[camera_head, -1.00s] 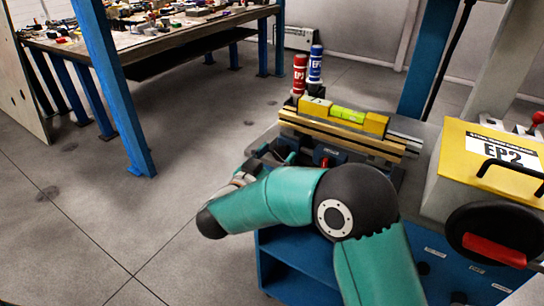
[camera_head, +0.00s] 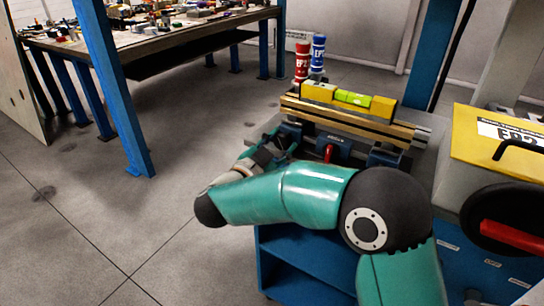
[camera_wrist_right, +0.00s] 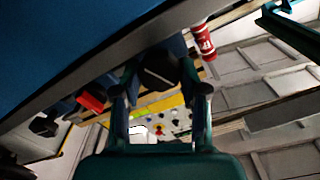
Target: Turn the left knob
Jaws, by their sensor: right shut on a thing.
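The left knob, a dark block-like knob (camera_wrist_right: 160,70), shows between my finger pads in the right wrist view, at the blue clamp (camera_head: 335,146) under the brass-coloured rails (camera_head: 345,121). In the head view it is hidden by my gripper. My right gripper (camera_head: 281,141) is at the left end of the clamp; in the right wrist view its two fingers (camera_wrist_right: 160,76) are closed on the knob from both sides. A red handle (camera_head: 328,153) sits right of it on the clamp, also seen in the right wrist view (camera_wrist_right: 90,102). My left gripper is not in view.
A yellow spirit level (camera_head: 320,92) lies on the rails. A red bottle (camera_head: 302,65) and a blue bottle (camera_head: 318,55) stand behind. A yellow-topped box (camera_head: 470,137) with a black handle stands at right. A cluttered bench (camera_head: 150,42) is at far left; floor between is clear.

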